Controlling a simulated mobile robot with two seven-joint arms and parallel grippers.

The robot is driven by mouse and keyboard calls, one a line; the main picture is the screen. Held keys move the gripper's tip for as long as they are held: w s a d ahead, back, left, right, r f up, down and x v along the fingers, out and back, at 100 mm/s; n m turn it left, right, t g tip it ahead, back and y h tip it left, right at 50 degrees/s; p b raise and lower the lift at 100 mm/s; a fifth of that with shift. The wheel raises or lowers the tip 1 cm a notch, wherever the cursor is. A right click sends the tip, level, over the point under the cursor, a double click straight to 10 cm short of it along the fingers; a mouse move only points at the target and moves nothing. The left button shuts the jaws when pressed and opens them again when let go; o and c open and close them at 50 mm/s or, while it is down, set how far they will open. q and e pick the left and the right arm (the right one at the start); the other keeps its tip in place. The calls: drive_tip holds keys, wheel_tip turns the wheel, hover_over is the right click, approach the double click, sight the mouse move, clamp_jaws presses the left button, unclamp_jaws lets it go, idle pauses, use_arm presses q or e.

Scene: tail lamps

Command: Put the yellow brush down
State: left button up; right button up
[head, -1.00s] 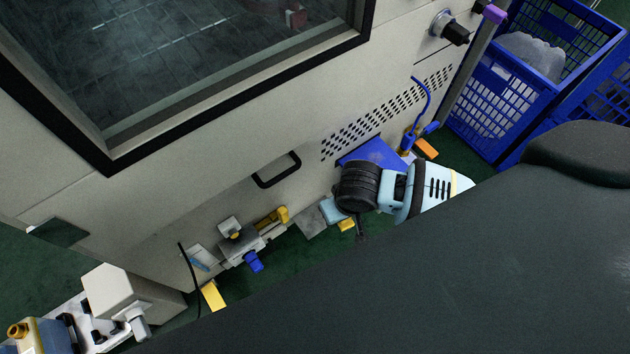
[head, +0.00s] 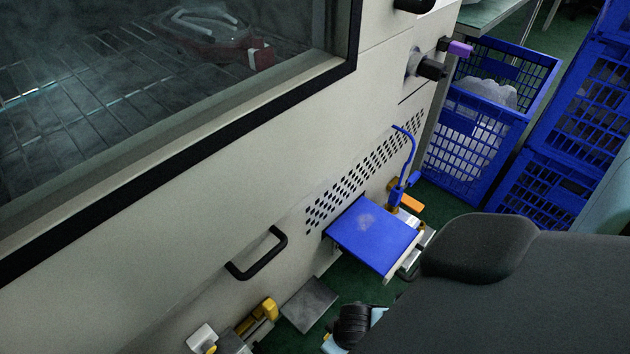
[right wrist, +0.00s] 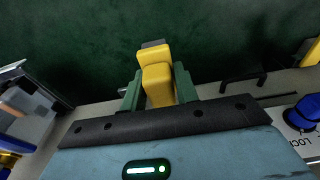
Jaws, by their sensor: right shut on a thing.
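The yellow brush (right wrist: 156,82) shows in the right wrist view, upright in the picture with a grey end at its top. My right gripper (right wrist: 158,84) is shut on it, with one green finger on each side. Dark green floor shows behind the brush. The right gripper's fingers and the brush cannot be made out there. My left gripper is not in view.
A large pale machine with a window (head: 330,130) fills the left. A blue plate (head: 372,235) sticks out low beside it, near a bent blue hose (head: 410,150). A grey plate (head: 308,304) and yellow-handled fixture (head: 268,308) lie below. Blue crates (head: 470,150) stand behind.

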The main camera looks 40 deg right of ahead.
drive_tip(key=w+d+b, duration=0.1)
drive_tip(key=w+d, duration=0.1)
drive_tip(key=w, duration=0.2)
drive_tip(key=w+d+f+b, duration=0.1)
drive_tip(key=w+d+b, duration=0.1)
drive_tip(key=w, duration=0.2)
drive_tip(key=w+d+b, duration=0.2)
drive_tip(key=w, duration=0.2)
drive_tip(key=shift+d+f, duration=0.25)
drive_tip(key=shift+w+d+b, duration=0.35)
drive_tip(key=shift+w+b, duration=0.1)
drive_tip(key=shift+w, duration=0.35)
use_arm(q)
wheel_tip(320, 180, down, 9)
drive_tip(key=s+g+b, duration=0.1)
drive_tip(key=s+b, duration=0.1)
drive_tip(key=shift+b, duration=0.3)
use_arm(e)
drive_tip(key=shift+w+d+f, duration=0.1)
drive_tip(key=shift+w+f, duration=0.05)
drive_tip(key=shift+f, duration=0.7)
drive_tip(key=shift+w+d+f, duration=0.1)
drive_tip(key=shift+w+f, duration=0.05)
drive_tip(key=shift+f, duration=0.7)
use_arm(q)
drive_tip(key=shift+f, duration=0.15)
use_arm(e)
drive_tip(key=shift+f, duration=0.2)
drive_tip(key=o, duration=1.1)
drive_tip(key=shift+c, duration=0.2)
